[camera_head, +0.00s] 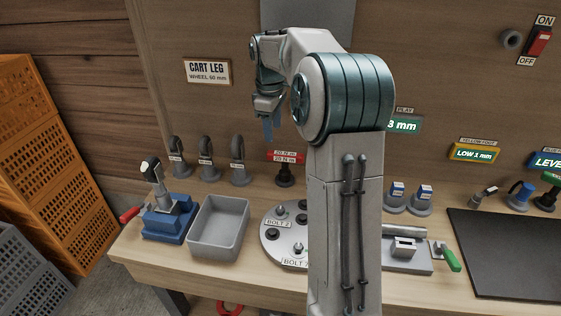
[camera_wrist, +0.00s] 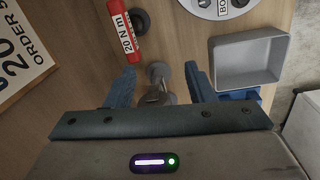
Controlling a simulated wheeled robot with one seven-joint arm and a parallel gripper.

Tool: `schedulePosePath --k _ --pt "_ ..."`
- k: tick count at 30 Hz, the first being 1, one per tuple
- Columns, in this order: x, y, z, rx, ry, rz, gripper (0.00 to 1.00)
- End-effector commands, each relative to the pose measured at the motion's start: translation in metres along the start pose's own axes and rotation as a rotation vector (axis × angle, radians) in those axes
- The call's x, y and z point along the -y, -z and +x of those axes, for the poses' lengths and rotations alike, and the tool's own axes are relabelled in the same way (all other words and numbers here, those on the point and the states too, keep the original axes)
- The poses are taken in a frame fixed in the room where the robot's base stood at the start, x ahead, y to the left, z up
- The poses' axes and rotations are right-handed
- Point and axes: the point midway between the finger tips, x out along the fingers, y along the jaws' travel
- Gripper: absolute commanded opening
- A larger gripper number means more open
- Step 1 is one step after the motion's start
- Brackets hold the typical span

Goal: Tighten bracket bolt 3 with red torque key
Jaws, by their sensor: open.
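The red torque key (camera_head: 286,157), labelled 20 N m, stands upright in a dark round base at the back of the bench. In the wrist view its red labelled bar (camera_wrist: 121,38) lies beyond the left fingertip, apart from it. My gripper (camera_head: 267,130) hangs with its blue fingers pointing down, above and left of the key. In the wrist view my gripper (camera_wrist: 160,78) is open, with nothing held between its fingers. The round grey bolt plate (camera_head: 270,243) carries several bolts; one label reads BOLT 2. My arm hides its right part, and I cannot make out bolt 3.
An empty grey bin (camera_head: 218,226) and a blue vise (camera_head: 167,222) stand left of the plate. Several dark grey cart legs (camera_head: 238,160) line the back left. A clamp fixture (camera_head: 405,250) with a green handle and a black mat (camera_head: 505,250) are at right.

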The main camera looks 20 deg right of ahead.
Motion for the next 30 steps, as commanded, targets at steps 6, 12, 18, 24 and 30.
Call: schedulePosePath --k 6,12,18,24,30 --pt "-0.054 -0.006 0.041 -0.009 0.053 -0.113 0.49" --pt "-0.070 -0.011 0.057 -0.015 0.070 -0.153 0.49" --pt "-0.068 -0.011 0.090 -0.014 0.075 -0.155 0.49" --pt "-0.066 -0.011 0.126 -0.014 0.072 -0.154 0.49" --pt "-0.065 -0.011 0.140 -0.015 0.070 -0.154 0.49"
